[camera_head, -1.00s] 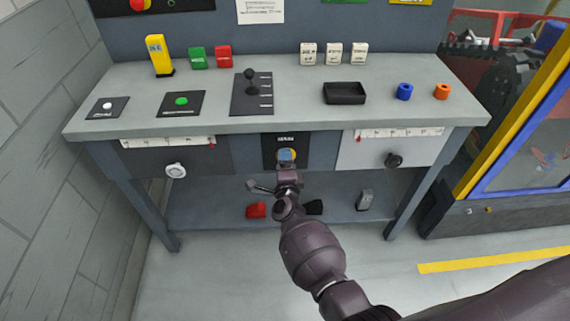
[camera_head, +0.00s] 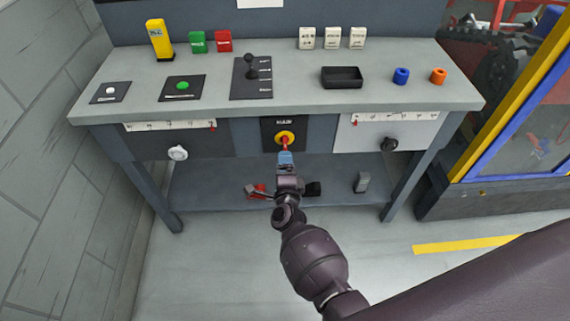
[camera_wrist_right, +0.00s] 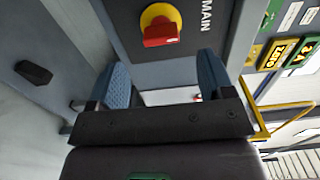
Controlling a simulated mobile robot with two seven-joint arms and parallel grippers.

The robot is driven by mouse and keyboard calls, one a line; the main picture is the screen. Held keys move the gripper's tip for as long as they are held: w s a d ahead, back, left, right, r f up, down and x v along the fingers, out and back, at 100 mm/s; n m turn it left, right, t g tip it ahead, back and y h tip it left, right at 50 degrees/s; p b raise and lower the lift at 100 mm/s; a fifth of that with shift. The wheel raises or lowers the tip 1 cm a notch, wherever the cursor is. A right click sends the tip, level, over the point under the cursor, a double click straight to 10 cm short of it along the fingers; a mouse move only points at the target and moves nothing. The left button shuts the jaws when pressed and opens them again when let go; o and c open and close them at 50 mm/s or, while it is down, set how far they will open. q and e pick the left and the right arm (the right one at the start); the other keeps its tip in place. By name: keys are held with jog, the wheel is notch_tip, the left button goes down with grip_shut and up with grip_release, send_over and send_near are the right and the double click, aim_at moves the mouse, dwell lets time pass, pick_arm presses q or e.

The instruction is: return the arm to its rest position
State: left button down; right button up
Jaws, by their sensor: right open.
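My right arm reaches up from the bottom of the head view. Its gripper (camera_head: 285,158) is just in front of the bench's front panel, below the main switch. In the right wrist view the gripper (camera_wrist_right: 165,85) has its two blue fingertips apart with nothing between them. The main switch, a red handle on a yellow disc (camera_wrist_right: 160,25), is beyond the fingertips and apart from them. It also shows in the head view (camera_head: 285,138) on a dark plate. My left gripper is not in view.
The grey bench (camera_head: 300,103) carries a lever (camera_head: 251,68), a black tray (camera_head: 342,77), blue (camera_head: 401,75) and orange (camera_head: 438,75) rings, and several coloured blocks. Knobs (camera_head: 178,152) (camera_head: 388,144) stick out of the front. A lower shelf (camera_head: 220,190) lies under the bench. Open floor is in front.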

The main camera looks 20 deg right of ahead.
dwell(0.3)
notch_tip(320, 180, up, 5)
jog(key=w+a+n+y, duration=0.25)
jog(key=n+y, duration=0.25)
jog(key=n, duration=0.4)
jog(key=s+d+r+n+g+y, duration=0.1)
jog(key=s+d+n, duration=0.2)
jog(key=s+n, duration=0.35)
jog(key=s+d+f+n+g+p, duration=0.1)
jog(key=s+d+n, duration=0.1)
jog(key=s, duration=0.7)
jog(key=s+d+f+n+g+p, duration=0.1)
jog(key=s+d, duration=0.3)
jog(key=s, duration=0.5)
jog(key=s+d+f+n+g+h+p, duration=0.1)
jog(key=s+d+f+n+g, duration=0.1)
jog(key=s, duration=0.7)
jog(key=shift+d+n+g, duration=0.55)
jog(key=shift+n+g, duration=0.15)
jog(key=shift+n, duration=0.25)
jog(key=shift+f, duration=0.1)
